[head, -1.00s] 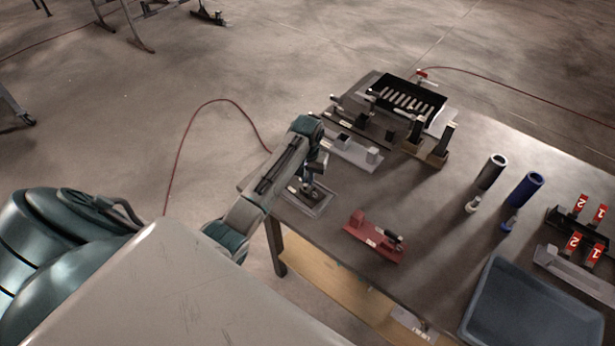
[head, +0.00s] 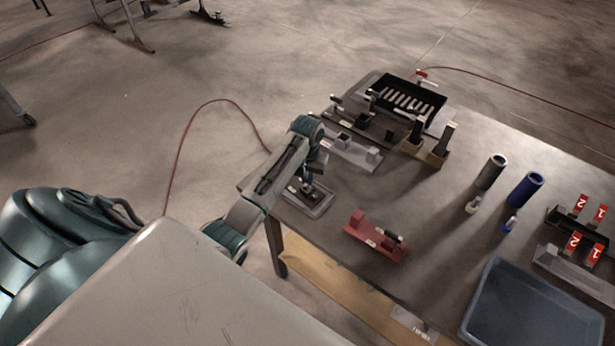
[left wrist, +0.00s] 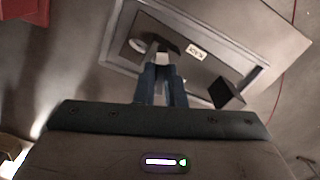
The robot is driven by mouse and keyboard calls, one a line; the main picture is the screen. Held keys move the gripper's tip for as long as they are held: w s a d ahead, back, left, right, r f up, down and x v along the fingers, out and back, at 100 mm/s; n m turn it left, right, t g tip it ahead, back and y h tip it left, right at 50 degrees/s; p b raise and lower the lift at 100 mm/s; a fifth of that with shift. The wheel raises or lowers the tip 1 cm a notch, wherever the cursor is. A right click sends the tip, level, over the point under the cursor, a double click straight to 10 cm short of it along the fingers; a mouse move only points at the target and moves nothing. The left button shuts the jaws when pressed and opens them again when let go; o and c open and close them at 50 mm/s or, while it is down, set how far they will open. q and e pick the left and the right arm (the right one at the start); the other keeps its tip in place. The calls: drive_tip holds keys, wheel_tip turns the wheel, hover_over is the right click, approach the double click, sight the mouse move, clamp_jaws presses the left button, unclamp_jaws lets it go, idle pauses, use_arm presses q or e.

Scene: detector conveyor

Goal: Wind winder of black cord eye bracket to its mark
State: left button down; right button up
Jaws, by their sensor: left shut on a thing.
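The black cord eye bracket (head: 297,190) lies in a shallow light grey tray (head: 323,207) at the table's near left corner. In the left wrist view its dark plate (left wrist: 205,72) carries a "BLACK" label (left wrist: 197,53) and a dark upright block (left wrist: 228,92). My left gripper (head: 308,190) reaches down over the bracket. In the left wrist view my left fingers (left wrist: 162,70) are shut on the winder (left wrist: 163,43) at the plate's other end. The fingers partly hide the winder, and its mark cannot be made out. My right gripper is not in view.
A red bracket (head: 372,236) lies to the right, and a grey bracket (head: 350,152) lies behind. Dark fixtures and a slotted black tray (head: 408,100) stand farther back. Two cylinders, a blue-grey bin (head: 530,305) and red numbered tags are at right. The table middle is clear.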

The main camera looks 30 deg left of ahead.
sight(307, 180)
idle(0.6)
use_arm(q)
drive_tip(key=c, duration=1.5)
unclamp_jaws()
wheel_tip(307, 180, up, 8)
drive_tip(key=b, duration=0.3)
drive_tip(key=shift+r+p, duration=1.35)
drive_tip(key=shift+r, duration=0.15)
drive_tip(key=shift+f, duration=0.1)
drive_tip(key=shift+s, duration=0.1)
